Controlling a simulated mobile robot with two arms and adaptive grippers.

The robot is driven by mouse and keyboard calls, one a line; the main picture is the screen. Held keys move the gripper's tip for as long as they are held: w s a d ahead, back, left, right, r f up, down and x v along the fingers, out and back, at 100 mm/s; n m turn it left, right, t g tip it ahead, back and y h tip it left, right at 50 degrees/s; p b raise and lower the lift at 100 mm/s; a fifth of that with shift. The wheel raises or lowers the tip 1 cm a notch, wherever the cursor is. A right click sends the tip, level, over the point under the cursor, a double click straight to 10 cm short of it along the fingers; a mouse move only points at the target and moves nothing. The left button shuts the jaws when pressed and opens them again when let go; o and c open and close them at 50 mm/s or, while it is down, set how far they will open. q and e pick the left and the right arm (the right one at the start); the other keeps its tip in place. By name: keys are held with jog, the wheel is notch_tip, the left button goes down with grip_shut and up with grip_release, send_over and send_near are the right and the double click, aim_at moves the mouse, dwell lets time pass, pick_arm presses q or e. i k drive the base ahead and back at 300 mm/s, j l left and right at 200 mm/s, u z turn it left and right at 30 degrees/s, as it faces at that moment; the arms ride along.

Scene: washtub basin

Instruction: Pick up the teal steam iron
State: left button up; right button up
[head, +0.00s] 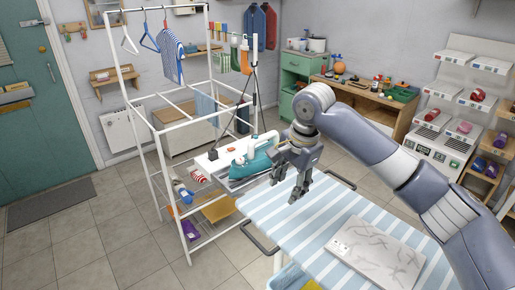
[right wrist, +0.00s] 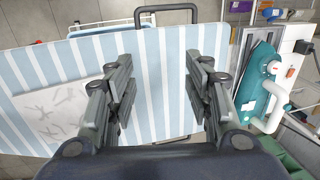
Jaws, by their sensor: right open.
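The teal steam iron (head: 250,164) rests on a white surface at the far left end of the striped ironing board (head: 300,212). It has a white upper part. In the right wrist view the iron (right wrist: 257,88) lies to the right, outside the fingers. My right gripper (head: 287,187) is open and empty, pointing down over the board's far end, just right of the iron in the head view. The right wrist view shows striped cloth between its spread fingers (right wrist: 160,85). The arm's wrist may hide a little of the iron's right side. My left gripper is not in view.
A grey-white marbled panel (head: 376,252) lies on the near part of the board. A white rail frame (head: 160,150) with hanging clothes stands left of the iron. A wooden bench (head: 365,98) and shelves (head: 470,100) stand behind.

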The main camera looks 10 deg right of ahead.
aim_at(256, 162)
jog(key=i, duration=1.3)
